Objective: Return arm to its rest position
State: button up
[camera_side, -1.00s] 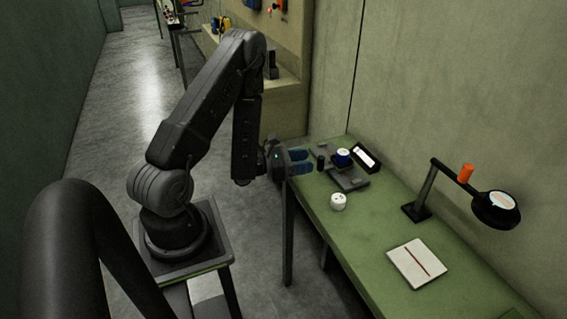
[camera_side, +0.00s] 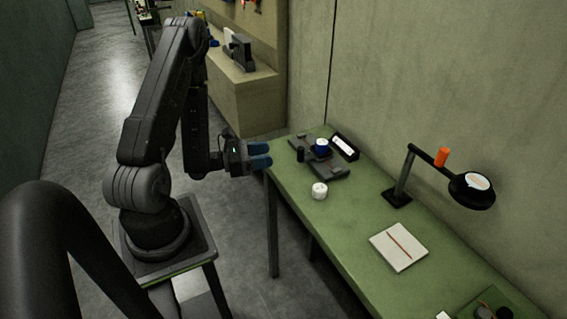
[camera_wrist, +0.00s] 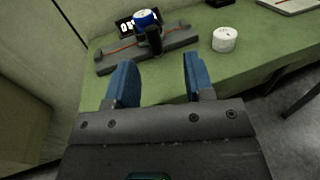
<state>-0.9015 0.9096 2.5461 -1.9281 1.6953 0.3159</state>
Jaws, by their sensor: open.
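My gripper (camera_side: 260,155) is at the left edge of the green table (camera_side: 355,228) in the side view, with its blue fingers pointing right. In the wrist view its two blue fingers (camera_wrist: 158,84) stand wide apart with nothing between them. Past the fingertips, a dark grey fixture (camera_wrist: 180,41) lies on the table. A blue and white spool (camera_wrist: 146,17) sits at this fixture, apart from the fingers; it also shows in the side view (camera_side: 322,147).
A white cylinder (camera_side: 319,191) stands on the table in front of the fixture. A dark display (camera_side: 345,146) sits behind it. A tan bench (camera_side: 243,95) stands at the back.

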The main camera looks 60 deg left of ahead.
jog(key=s+d+r+m+g+h, duration=0.1)
jog(key=d+r+m+g+h, duration=0.3)
jog(key=d+r+m+g, duration=0.45)
jog(key=d+r+m+g+h, duration=0.45)
jog(key=d+m+g, duration=0.25)
jog(key=d+m, duration=0.35)
jog(key=s+r+m+t+y, duration=0.3)
jog(key=s+r+m+y, duration=0.5)
jog(key=m+y, duration=0.5)
jog(key=shift+s+d+r+t+y, duration=0.35)
jog(key=shift+d+r+y, duration=0.1)
jog(key=shift+r, duration=0.25)
